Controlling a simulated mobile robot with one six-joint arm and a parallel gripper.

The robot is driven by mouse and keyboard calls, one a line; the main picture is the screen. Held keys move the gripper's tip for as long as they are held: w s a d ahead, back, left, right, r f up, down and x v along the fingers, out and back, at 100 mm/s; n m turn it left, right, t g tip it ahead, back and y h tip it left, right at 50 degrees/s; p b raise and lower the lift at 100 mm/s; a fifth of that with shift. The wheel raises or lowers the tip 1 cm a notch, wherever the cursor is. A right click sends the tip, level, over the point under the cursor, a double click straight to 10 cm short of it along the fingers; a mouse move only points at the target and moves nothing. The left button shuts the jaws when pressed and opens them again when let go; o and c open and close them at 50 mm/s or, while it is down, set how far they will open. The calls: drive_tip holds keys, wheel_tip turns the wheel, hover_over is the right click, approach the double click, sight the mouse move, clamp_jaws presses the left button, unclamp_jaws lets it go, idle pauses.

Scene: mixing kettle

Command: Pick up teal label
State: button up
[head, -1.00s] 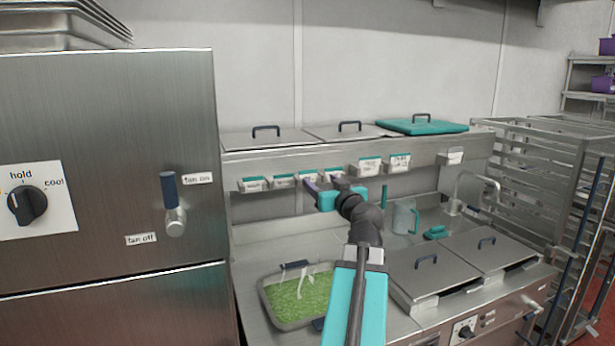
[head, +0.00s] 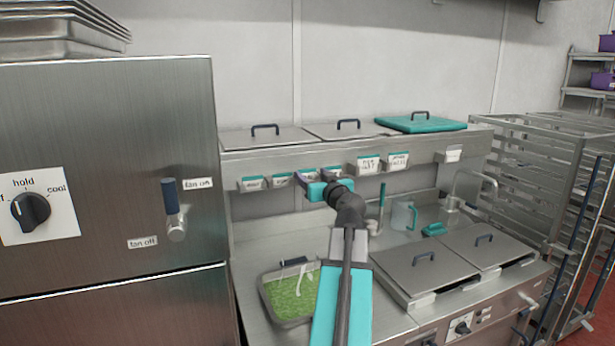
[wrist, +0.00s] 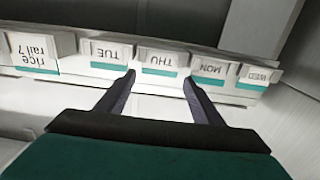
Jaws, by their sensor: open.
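Several white labels with teal strips sit in small holders along the steel rail; which one is meant by the teal label I cannot tell. In the wrist view they show upside down: a THU label (wrist: 160,60), a TUE label (wrist: 108,54), a MON label (wrist: 209,68), a WED label (wrist: 256,78) and a rice rail label (wrist: 34,56). My gripper (wrist: 159,76) is open and empty, its fingertips on either side of the THU label's span. In the head view my gripper (head: 318,176) is at the rail, partly hiding the middle labels. Whether it touches is unclear.
Below the rail are a tray of green food (head: 292,296), lidded wells (head: 425,270), a clear jug (head: 403,215) and a faucet (head: 470,180). A steel cabinet (head: 110,110) stands left, a rack (head: 540,170) right. A teal lid (head: 420,124) lies on top of the shelf.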

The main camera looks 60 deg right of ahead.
sight(307, 170)
drive_tip(key=shift+w+d, duration=0.1)
drive_tip(key=shift+p+x, duration=1.6)
drive_tip(key=shift+x, duration=0.95)
drive_tip(key=c, duration=0.8)
